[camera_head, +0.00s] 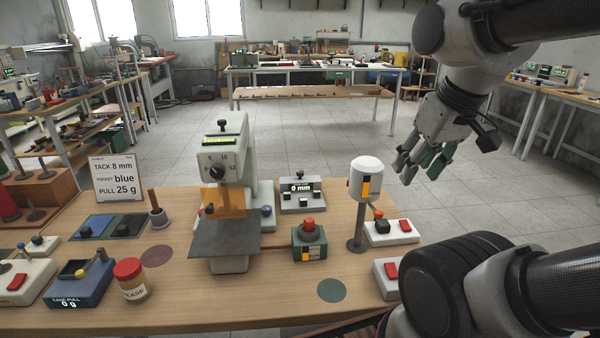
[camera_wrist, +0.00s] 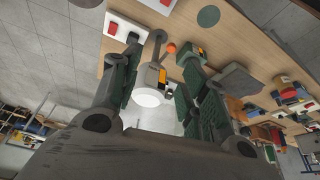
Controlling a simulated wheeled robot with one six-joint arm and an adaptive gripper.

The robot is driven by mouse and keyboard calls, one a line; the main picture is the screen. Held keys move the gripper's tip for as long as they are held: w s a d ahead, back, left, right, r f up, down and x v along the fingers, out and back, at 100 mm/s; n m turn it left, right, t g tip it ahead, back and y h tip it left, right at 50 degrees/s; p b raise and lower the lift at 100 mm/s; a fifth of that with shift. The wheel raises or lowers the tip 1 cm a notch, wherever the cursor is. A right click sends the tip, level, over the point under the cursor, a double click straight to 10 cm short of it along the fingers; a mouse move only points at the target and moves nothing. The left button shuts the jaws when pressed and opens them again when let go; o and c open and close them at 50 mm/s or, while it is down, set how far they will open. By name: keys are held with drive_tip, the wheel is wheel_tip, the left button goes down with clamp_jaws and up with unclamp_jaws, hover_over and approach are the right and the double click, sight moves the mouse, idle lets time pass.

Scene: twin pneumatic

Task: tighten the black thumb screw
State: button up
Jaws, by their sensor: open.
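A grey press-like machine (camera_head: 230,160) stands upright at the middle of the wooden bench. A black knob (camera_head: 222,124) on its top looks like the thumb screw; how tight it is cannot be told. A round black dial (camera_head: 220,172) is on its front. My gripper (camera_head: 419,172) hangs open and empty at the upper right, well away from the machine. In the wrist view, my spread green-padded fingers (camera_wrist: 160,58) frame a white cylinder on a post, without visible contact.
The white cylinder (camera_head: 366,180) stands on the bench between my gripper and the machine. A "0 mm" display box (camera_head: 301,198), a green box with a red knob (camera_head: 309,243) and switch boxes (camera_head: 392,232) are nearby. A sign (camera_head: 118,176) reads "TACK 8 mm, POCKET blue, PULL 25 g".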

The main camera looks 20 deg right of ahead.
drive_tip(key=w+r+n, duration=0.2)
drive_tip(key=w+r, duration=0.2)
drive_tip(key=w, duration=0.4)
drive_tip(key=n+g, duration=0.4)
drive_tip(key=n, duration=0.9)
hover_over(300, 171)
wheel_tip(300, 171, down, 20)
drive_tip(key=shift+s+r, duration=0.1)
drive_tip(key=shift+r, duration=0.15)
wheel_tip(300, 171, down, 8)
drive_tip(key=shift+r, duration=0.1)
clamp_jaws()
